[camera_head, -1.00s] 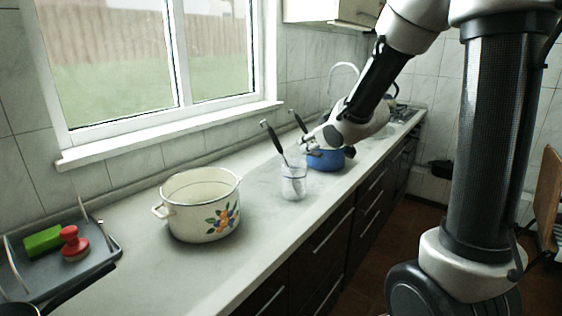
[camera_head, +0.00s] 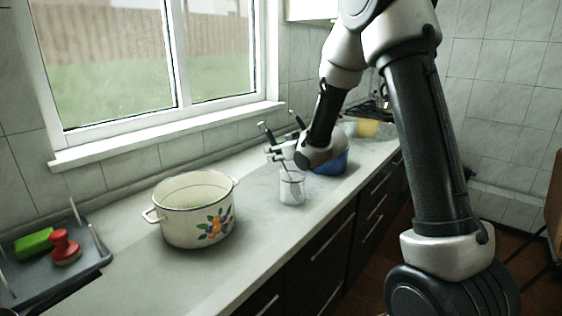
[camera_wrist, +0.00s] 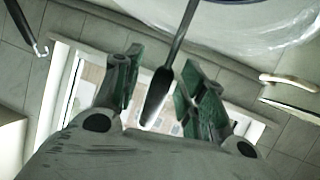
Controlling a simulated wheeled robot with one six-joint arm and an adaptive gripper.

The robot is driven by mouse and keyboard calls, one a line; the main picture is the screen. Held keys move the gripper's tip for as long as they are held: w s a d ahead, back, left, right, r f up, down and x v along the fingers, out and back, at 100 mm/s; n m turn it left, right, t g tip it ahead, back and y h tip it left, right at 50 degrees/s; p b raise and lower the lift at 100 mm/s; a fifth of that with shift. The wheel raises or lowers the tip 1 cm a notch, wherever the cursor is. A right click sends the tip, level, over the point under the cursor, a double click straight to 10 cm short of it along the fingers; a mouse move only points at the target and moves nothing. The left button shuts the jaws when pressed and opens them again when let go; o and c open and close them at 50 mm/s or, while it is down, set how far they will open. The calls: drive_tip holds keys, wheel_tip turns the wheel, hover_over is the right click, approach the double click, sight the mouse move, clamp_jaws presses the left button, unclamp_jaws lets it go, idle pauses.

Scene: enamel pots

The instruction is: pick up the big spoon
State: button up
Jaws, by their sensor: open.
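The big spoon stands tilted in a clear glass jar (camera_head: 291,190) on the counter. Its dark handle (camera_head: 267,133) shows above my gripper (camera_head: 274,154) in the head view. In the wrist view the spoon's handle (camera_wrist: 160,92) runs down between the two green-padded fingers of my gripper (camera_wrist: 162,62). The fingers are open, with a gap visible on both sides of the handle. The spoon's lower end is partly hidden by my gripper and the jar.
A blue pot (camera_head: 330,164) stands just behind the jar, partly hidden by my arm. A second dark handle (camera_head: 298,120) rises near it. A cream flowered pot (camera_head: 190,222) stands to the left. A grey tray (camera_head: 90,268) with a green sponge (camera_head: 35,243) is at far left.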

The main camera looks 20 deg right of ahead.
clamp_jaws()
drive_tip(key=shift+r, duration=0.1)
